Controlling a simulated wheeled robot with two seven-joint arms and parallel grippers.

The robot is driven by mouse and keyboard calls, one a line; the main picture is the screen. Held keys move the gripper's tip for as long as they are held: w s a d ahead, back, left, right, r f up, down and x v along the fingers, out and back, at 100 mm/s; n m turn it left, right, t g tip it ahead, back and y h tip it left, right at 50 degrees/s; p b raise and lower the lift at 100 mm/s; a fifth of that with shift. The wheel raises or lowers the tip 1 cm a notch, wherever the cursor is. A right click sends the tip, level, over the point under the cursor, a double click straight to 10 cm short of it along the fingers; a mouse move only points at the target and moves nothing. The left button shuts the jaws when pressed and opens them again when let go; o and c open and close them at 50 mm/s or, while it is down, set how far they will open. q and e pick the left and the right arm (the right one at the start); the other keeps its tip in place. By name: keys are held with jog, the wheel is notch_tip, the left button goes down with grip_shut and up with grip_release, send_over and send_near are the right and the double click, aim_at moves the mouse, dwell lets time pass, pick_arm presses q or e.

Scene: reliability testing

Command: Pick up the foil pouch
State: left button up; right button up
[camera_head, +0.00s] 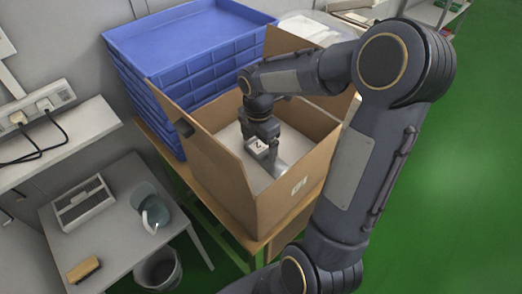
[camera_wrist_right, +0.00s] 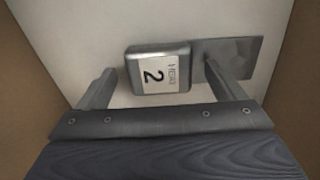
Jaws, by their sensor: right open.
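A flat, grey, shiny piece that looks like the foil pouch (camera_wrist_right: 245,52) lies on the floor of an open cardboard box (camera_head: 230,181). It also shows in the head view (camera_head: 279,170), partly hidden by my right gripper. Beside it, on its left in the wrist view, is a small grey block (camera_wrist_right: 133,70) with a white label reading "2". My right gripper (camera_wrist_right: 160,70) is open, pointing down inside the box. Its fingers straddle the block in the wrist view, and the right finger overlaps the pouch. I cannot tell whether they touch. My left gripper is not in view.
The cardboard walls rise around my right gripper, with flaps standing up. Stacked blue crates (camera_head: 185,40) stand behind the box. A grey side table (camera_head: 120,225) at left holds a tray, a brush and a clear-visored item. A bin (camera_head: 158,270) stands below. Green floor is free at right.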

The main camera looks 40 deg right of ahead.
jog(key=c, duration=1.1)
